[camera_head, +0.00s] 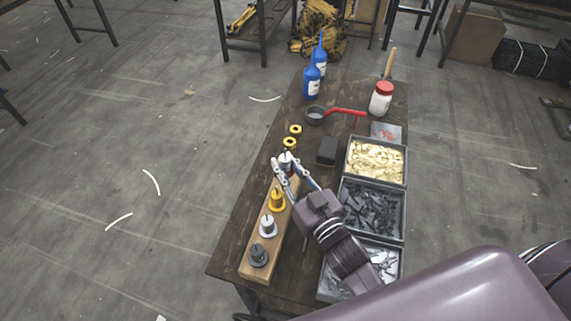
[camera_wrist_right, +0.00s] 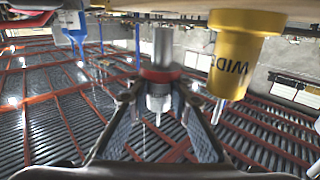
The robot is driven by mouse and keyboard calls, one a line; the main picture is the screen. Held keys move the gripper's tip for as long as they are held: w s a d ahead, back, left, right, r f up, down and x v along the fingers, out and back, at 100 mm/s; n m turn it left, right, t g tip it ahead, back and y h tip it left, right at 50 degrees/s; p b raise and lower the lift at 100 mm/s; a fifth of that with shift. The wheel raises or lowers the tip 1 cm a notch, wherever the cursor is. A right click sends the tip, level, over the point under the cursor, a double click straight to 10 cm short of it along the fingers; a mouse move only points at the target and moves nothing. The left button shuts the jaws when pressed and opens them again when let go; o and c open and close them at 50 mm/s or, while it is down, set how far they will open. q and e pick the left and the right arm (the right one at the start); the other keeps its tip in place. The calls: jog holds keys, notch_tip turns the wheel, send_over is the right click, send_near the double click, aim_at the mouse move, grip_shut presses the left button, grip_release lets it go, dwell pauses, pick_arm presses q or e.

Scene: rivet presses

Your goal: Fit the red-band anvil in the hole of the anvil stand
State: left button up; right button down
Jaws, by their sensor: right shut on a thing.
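The anvil stand (camera_head: 247,266) is a light wooden block along the left side of the table. It carries a dark grey (camera_head: 258,256), a silver (camera_head: 268,227) and a yellow anvil (camera_head: 277,201), all upright. My right gripper (camera_head: 286,165) is at the stand's far end, shut on the red-band anvil (camera_head: 286,158). In the right wrist view, the red-band anvil (camera_wrist_right: 161,75) is a silver part with a red collar between my fingers, with the yellow anvil (camera_wrist_right: 242,52) beside it. I cannot tell whether it is in the stand's hole. My left gripper is out of view.
Two yellow-and-black rings (camera_head: 295,130) lie beyond the stand. A dark block (camera_head: 327,151) and several grey bins (camera_head: 404,164) of parts stand to the right.

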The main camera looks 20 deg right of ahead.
jog(key=shift+r, duration=0.1)
dwell(0.7)
jog(key=shift+p, duration=0.65)
dwell(0.6)
jog(key=shift+f+b, duration=1.25)
jog(key=shift+f, duration=0.5)
jog(key=shift+s+f, duration=0.1)
